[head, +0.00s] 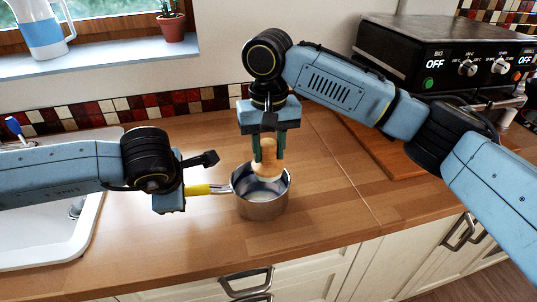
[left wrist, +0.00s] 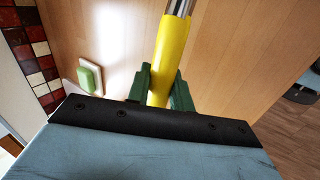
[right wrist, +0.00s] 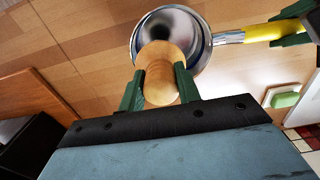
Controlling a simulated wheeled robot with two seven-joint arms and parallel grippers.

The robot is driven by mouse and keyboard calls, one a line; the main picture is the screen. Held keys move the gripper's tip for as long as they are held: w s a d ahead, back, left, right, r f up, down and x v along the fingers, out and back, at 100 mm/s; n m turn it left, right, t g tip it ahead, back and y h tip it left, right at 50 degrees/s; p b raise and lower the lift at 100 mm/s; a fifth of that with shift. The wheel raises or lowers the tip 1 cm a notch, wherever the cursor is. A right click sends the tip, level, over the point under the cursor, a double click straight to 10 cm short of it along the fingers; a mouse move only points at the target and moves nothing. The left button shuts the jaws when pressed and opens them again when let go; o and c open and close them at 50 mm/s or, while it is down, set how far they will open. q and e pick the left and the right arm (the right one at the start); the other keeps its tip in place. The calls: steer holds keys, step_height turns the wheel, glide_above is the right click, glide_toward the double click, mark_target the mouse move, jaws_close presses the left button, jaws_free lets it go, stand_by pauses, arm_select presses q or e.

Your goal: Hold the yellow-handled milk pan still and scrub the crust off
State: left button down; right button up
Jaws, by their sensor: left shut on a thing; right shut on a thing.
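The steel milk pan (head: 262,208) stands upright on the wooden counter, its yellow handle (head: 198,189) pointing left. My left gripper (left wrist: 159,92) is shut on the yellow handle, with green fingers on both sides of it. My right gripper (head: 268,152) is above the pan, shut on a pale wooden scrubber (head: 266,169). The scrubber's lower part reaches down into the pan opening. In the right wrist view the pan (right wrist: 200,60) shows a dark patch inside. I cannot tell whether it is crust or reflection; the scrubber hides part of the bottom.
A white sink (head: 45,235) is at the left. A wooden board (head: 385,150) and a black appliance (head: 430,55) stand at the back right. A green sponge (left wrist: 90,78) lies on a white dish near the tiled wall. The counter's front edge is close to the pan.

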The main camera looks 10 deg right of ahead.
stand_by(0.4)
arm_select(q)
steer(key=c, duration=1.2)
jaws_free()
steer(key=shift+o, duration=0.3)
steer(key=shift+r, duration=0.1)
steer(key=v, duration=1.2)
steer(key=v, duration=1.2)
